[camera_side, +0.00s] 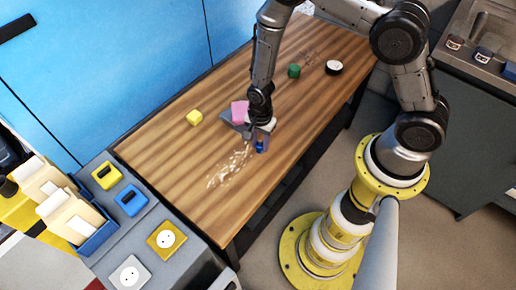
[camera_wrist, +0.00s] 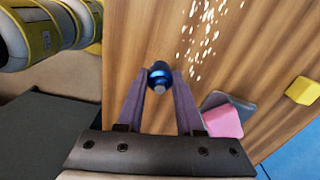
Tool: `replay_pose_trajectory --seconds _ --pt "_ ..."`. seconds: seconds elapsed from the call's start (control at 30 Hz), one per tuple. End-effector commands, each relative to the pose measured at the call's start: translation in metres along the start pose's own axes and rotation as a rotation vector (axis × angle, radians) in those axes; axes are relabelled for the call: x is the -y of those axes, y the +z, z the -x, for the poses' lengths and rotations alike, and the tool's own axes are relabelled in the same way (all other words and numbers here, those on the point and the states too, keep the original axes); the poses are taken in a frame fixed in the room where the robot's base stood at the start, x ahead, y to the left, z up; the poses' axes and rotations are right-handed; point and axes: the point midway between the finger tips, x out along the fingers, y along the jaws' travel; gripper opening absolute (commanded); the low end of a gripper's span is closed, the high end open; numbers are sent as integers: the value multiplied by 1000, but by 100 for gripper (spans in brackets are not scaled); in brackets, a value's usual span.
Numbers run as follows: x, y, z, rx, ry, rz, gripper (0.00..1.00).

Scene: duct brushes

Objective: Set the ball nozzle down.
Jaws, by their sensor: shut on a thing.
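A blue ball nozzle (camera_wrist: 159,74) with a grey tip is between my fingertips in the wrist view. My gripper (camera_wrist: 158,84) is shut on it. In the side view my gripper (camera_side: 262,138) is over the front part of the wooden table, and the blue nozzle (camera_side: 261,147) shows at its fingertips, near the table's front edge. I cannot tell whether the nozzle touches the tabletop.
A pink block (camera_side: 239,111) sits on a grey dustpan-like tray (camera_side: 228,117) beside my gripper. Pale crumbs (camera_side: 231,165) lie left of it on the table (camera_side: 160,158). A yellow block (camera_side: 194,118), green piece (camera_side: 293,71) and white-and-black disc (camera_side: 333,67) stand apart.

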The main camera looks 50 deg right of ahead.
Motion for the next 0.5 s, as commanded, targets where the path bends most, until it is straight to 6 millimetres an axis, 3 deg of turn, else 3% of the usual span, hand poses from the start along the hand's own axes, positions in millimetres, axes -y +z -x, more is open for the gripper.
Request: replay_pose_trajectory --seconds 0.17,0.33,0.5 --pt "8 0 -11 0 1 0 0" --pt "7 0 -33 0 2 0 0" --pt "8 0 -40 0 -1 0 0"
